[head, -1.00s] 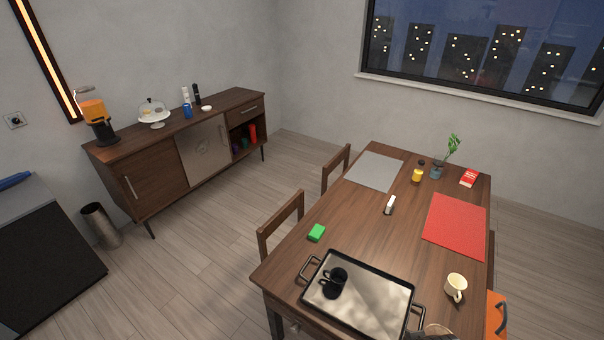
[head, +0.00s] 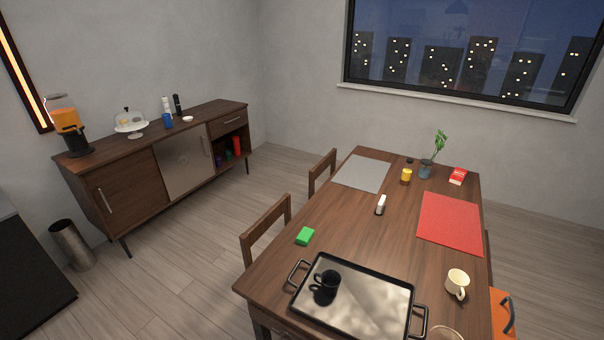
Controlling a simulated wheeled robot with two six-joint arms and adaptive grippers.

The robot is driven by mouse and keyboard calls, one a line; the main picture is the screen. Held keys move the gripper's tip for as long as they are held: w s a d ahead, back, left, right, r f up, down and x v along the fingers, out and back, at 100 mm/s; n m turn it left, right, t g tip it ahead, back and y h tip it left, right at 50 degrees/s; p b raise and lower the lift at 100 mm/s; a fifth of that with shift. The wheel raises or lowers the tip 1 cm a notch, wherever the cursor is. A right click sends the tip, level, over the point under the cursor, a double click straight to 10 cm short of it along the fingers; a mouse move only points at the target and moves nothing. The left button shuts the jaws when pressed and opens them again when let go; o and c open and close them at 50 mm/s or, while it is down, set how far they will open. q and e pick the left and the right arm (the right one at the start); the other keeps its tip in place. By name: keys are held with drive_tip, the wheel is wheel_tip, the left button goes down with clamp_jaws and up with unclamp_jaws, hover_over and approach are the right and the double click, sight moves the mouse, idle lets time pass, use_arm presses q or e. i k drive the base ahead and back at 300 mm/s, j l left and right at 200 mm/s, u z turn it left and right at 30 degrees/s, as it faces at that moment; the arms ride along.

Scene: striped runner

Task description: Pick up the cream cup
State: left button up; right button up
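The cream cup (head: 457,282) stands upright on the wooden table (head: 345,232), near its right edge. It is to the right of the black-rimmed tray and below the red placemat in the picture. Its handle faces down and slightly right in the picture. Neither of my grippers shows in the head view.
A mirror-like tray (head: 372,302) holds a black mug (head: 326,283). A red placemat (head: 450,222), a green block (head: 305,236), a white-topped item (head: 381,204) and a yellow jar (head: 406,174) are on the table. Chairs (head: 266,228) stand along the left side; an orange item (head: 502,315) is at the right edge.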

sight(457, 281)
drive_tip(key=z, duration=1.45)
